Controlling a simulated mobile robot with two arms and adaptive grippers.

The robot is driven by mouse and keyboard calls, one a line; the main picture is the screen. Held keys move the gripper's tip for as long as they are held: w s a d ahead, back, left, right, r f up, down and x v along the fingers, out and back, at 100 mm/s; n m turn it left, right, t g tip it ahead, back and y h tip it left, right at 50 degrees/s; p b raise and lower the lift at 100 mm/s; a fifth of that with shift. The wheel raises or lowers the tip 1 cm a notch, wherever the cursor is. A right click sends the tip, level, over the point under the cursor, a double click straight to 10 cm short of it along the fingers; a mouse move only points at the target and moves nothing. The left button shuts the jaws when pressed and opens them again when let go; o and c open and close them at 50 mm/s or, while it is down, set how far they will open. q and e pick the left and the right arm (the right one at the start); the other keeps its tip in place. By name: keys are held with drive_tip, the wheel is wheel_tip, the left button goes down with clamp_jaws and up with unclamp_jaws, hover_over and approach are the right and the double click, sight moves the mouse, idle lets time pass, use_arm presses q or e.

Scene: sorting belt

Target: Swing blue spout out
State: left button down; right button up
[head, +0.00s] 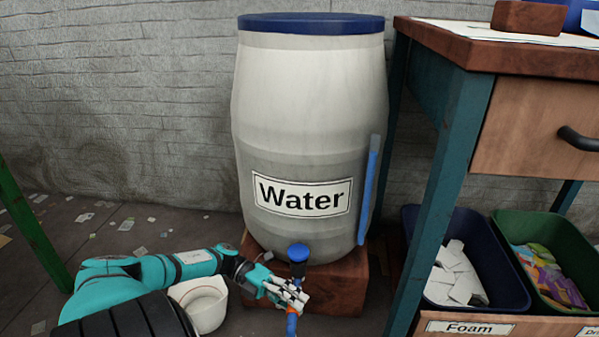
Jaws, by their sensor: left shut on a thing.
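A white barrel (310,105) with a blue lid and a "Water" label stands upright on a reddish wooden block (343,283). A blue spout (298,253) sits at the barrel's lower front, with an orange and blue part (291,323) below it at the bottom edge. My left gripper (294,299) reaches in from the left, just below the blue spout's top. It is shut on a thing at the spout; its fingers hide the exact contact. My right gripper is not in view.
A white bucket (205,304) stands beside my left arm. A wooden workbench (455,45) with teal legs is at the right, above a dark blue bin (511,272) and a green bin (545,225). Paper scraps litter the floor at left. A green post (30,225) stands far left.

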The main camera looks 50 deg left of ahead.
use_arm(q)
drive_tip(key=shift+f, duration=0.1)
drive_tip(key=c, duration=1)
unclamp_jaws()
drive_tip(key=v, duration=1.2)
